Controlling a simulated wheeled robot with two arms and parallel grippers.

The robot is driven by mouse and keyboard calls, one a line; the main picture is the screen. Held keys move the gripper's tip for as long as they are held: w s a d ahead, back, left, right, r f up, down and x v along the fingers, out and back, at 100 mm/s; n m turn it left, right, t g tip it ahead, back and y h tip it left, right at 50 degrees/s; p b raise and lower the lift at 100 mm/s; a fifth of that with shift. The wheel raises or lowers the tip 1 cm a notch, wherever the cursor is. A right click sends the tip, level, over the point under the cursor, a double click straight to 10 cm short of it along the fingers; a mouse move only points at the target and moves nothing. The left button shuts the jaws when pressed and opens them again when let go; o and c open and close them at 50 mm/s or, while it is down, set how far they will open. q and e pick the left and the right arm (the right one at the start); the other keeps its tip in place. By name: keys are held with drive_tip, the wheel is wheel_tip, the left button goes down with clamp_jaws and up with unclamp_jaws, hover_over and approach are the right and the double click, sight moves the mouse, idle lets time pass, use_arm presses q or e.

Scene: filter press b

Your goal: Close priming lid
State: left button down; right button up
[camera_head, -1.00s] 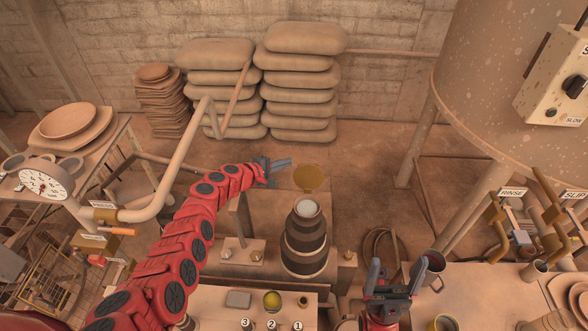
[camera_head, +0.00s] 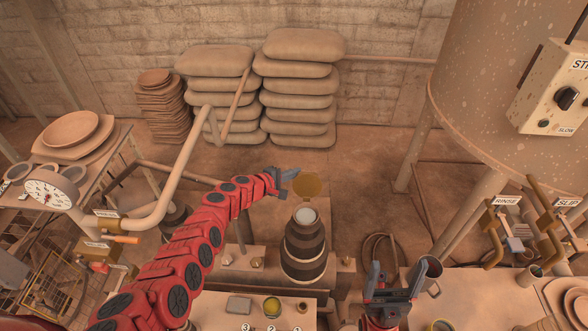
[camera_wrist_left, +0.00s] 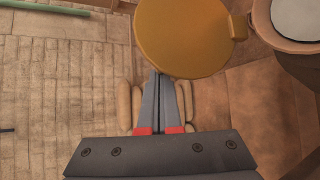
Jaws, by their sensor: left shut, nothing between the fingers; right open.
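The priming lid (camera_head: 308,184) is a round yellow-brown disc standing open behind the mouth of the dark ringed priming cup (camera_head: 304,246). In the left wrist view the lid (camera_wrist_left: 184,36) is large, with a hinge tab on its right beside the pale cup mouth (camera_wrist_left: 297,18). My left gripper (camera_head: 297,172) is shut and empty, its tips at the lid's upper left in the head view. In the wrist view the left fingertips (camera_wrist_left: 166,76) overlap the lid's lower edge; I cannot tell whether they touch. My right gripper (camera_head: 394,272) is open and empty at the lower right.
Small pots (camera_head: 272,305) and numbered markers stand on the front bench. A metal mug (camera_head: 427,272) is beside my right gripper. A large tank (camera_head: 500,100) fills the upper right; stacked sacks (camera_head: 300,85) stand behind. A thick pipe (camera_head: 180,180) runs at the left.

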use_arm(q)
drive_tip(key=shift+f, duration=0.1)
idle(0.4)
drive_tip(key=shift+s+t+b, duration=0.2)
drive_tip(key=shift+t+b, duration=0.1)
drive_tip(key=shift+b, duration=0.2)
drive_tip(key=shift+r, duration=0.2)
drive_tip(key=shift+s+m+b, duration=0.1)
drive_tip(key=shift+m+b, duration=0.2)
drive_tip(key=shift+b, duration=0.05)
